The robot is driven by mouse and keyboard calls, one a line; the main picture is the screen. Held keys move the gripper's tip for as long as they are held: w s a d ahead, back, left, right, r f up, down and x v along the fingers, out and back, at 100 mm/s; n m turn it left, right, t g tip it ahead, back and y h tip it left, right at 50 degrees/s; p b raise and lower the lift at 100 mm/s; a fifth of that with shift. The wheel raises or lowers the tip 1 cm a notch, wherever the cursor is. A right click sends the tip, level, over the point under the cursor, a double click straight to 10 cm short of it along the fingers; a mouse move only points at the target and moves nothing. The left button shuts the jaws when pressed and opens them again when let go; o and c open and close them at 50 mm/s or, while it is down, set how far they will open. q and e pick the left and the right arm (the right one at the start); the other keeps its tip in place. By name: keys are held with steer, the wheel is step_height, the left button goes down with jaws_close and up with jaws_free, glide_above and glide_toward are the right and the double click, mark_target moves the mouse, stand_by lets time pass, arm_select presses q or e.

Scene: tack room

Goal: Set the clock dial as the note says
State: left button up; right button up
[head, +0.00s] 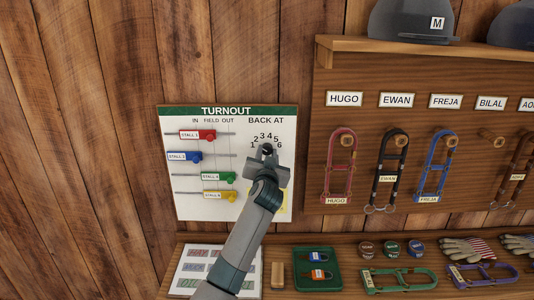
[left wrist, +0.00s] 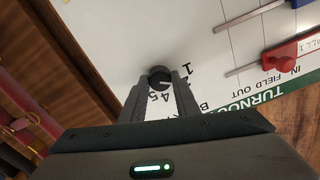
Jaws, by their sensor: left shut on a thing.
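The white turnout board (head: 187,209) hangs on the plank wall. Its clock dial sits under "BACK AT", with a ring of numbers (head: 264,136) partly covered by my gripper. My left gripper (head: 267,158) is at the dial, shut on its dark round knob (left wrist: 159,74), which shows between the fingertips in the left wrist view. Where the dial points cannot be told. A yellow patch (head: 284,198), possibly the note, shows beside my arm low on the board; its writing is hidden or too small to read. My right gripper is not in view.
Coloured stall sliders, including a red one (head: 207,134), sit left of the dial. Right, a peg rack (head: 420,108) holds named halters under a helmet shelf. Below, a shelf carries a lettered sheet (head: 190,268), a green tray (head: 334,282) with padlocks, tins and gloves.

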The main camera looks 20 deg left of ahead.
arm_select(q)
steer(key=m+p, duration=0.1)
steer(key=m, duration=0.3)
steer(key=shift+m+p, duration=0.3)
steer(key=m+p, duration=0.1)
steer(key=m, duration=0.2)
steer(key=shift+m+p, duration=0.3)
steer(key=shift+m, duration=0.1)
steer(key=m+p, duration=0.2)
steer(key=m, duration=0.2)
steer(key=shift+r, duration=0.1)
steer(key=m+p, duration=0.2)
steer(key=m, duration=0.2)
steer(key=m+p, duration=0.2)
steer(key=m, duration=0.1)
steer(key=shift+m, duration=0.3)
steer(key=shift+m+p, duration=0.6)
steer(key=shift+m, duration=1.6)
steer(key=shift+f+m, duration=0.2)
steer(key=shift+m, duration=0.9)
